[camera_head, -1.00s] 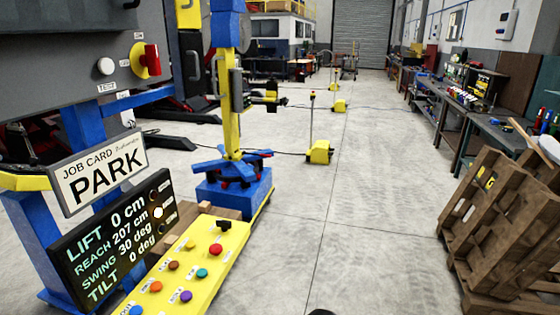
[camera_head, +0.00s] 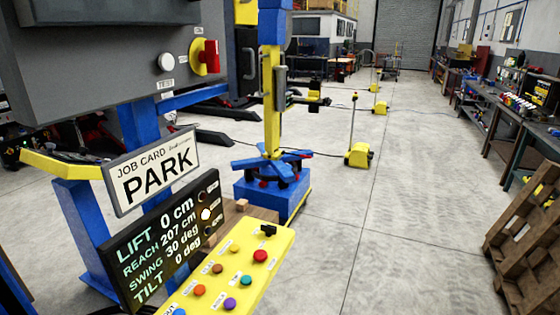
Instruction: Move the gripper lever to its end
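A yellow control panel (camera_head: 240,273) stands at the lower middle, with several coloured buttons on its sloped top. A small black lever (camera_head: 268,230) sticks up at its far end, beyond the red button (camera_head: 260,256); its label is too small to read. A black display (camera_head: 160,243) beside the panel reads LIFT 0 cm, REACH 207 cm, SWING 30 deg, TILT 0 deg. A job card (camera_head: 152,172) above it reads PARK. My gripper is not in view, and nothing of it touches the lever.
A grey cabinet (camera_head: 95,70) with a red and yellow switch (camera_head: 206,57) stands at left. A blue and yellow positioner column (camera_head: 272,100) rises behind the panel. A wooden pallet (camera_head: 525,245) leans at right. Concrete floor (camera_head: 400,230) is clear between panel and pallet.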

